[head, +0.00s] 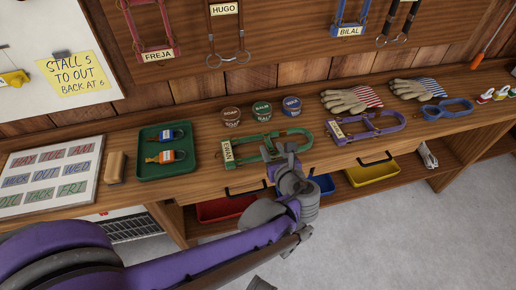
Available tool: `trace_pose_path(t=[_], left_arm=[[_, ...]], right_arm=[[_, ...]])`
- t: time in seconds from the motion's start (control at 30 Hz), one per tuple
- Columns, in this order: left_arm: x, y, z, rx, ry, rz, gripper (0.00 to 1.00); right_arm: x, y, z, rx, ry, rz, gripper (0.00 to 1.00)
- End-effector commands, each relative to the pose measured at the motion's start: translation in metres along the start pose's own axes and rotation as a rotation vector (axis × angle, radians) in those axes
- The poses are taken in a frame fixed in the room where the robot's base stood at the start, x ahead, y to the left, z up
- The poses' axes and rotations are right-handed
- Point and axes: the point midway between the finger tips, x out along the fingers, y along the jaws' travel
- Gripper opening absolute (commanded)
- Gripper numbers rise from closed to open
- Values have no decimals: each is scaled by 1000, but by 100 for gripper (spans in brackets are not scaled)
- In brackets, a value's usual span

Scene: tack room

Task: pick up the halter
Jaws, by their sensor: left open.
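A green halter (241,148) with a name tag lies on the wooden bench. A purple halter (385,124) with a tag lies to its right, and a blue halter or strap (448,108) lies farther right. My left gripper (279,149) is open over the right part of the green halter and hides some of it. I cannot tell whether its fingers touch the halter. My right gripper is not in view.
A green tray (142,172) with padlocks sits left of the green halter. Round tins (261,110) stand behind it. Gloves (352,99) lie at the back. Red, blue and yellow bins (371,173) are under the bench. More halters (225,35) hang above.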

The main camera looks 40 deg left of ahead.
Motion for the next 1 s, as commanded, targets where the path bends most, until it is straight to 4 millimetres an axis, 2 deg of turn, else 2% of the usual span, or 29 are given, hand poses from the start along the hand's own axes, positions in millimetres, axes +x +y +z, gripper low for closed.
trace_pose_path(t=[0.03, 0.2, 0.5, 0.57, 0.77, 1.0], left_arm=[[11, -2, -2, -1, 0, 4, 46], [33, -3, 0, -1, 0, 3, 46], [37, -3, 1, -1, 0, 0, 46], [37, -3, 1, -1, 0, 0, 37], [37, -3, 1, -1, 0, 0, 1], [37, -3, 1, -1, 0, 0, 0]], right_arm=[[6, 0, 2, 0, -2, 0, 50], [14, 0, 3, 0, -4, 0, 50], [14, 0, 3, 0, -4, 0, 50], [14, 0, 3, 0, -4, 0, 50], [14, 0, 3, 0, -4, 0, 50], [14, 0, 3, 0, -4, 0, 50]])
